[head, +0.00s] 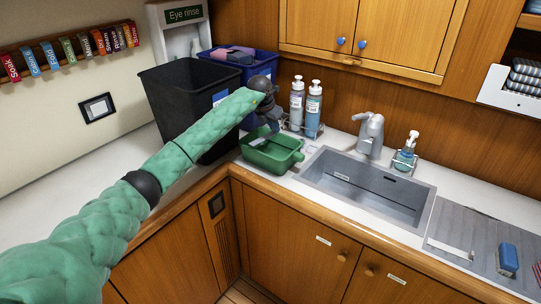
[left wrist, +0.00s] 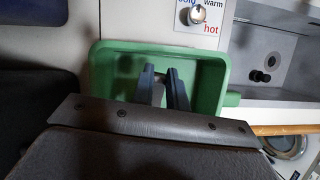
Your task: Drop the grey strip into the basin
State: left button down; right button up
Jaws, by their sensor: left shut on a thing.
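A green basin (head: 272,153) stands on the counter left of the sink. It also shows in the left wrist view (left wrist: 103,75), behind the fingers. My left gripper (head: 271,120) is over the basin, pointing down. In the left wrist view its two dark fingers (left wrist: 164,87) are shut on a small greyish piece (left wrist: 159,93), seemingly the grey strip, mostly hidden by the fingers and the gripper body. I cannot make it out in the head view. My right gripper is not in view.
A black bin (head: 185,95) stands left of the basin, a blue bin (head: 263,66) behind. Two pump bottles (head: 314,102) stand close behind the gripper. A grey sink (head: 365,187) lies to the right, then a drainboard (head: 480,235) with a pale flat piece and a blue brush.

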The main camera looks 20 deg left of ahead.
pick_arm(q)
jog(key=shift+s+f, duration=0.25)
jog(key=shift+f, duration=0.4)
jog(key=shift+w+f, duration=0.1)
jog(key=shift+f, duration=0.05)
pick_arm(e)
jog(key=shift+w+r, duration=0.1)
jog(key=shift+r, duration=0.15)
pick_arm(q)
jog(key=c, duration=1.3)
grip_release()
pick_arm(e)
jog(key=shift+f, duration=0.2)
pick_arm(q)
jog(key=shift+r+b, duration=0.35)
jog(key=b+v, duration=0.2)
jog(key=v, duration=0.4)
jog(key=shift+f+b, duration=0.1)
jog(key=shift+b, duration=0.25)
jog(key=shift+s+a+r, duration=0.2)
jog(key=shift+s+r, duration=0.2)
jog(key=shift+r, duration=0.2)
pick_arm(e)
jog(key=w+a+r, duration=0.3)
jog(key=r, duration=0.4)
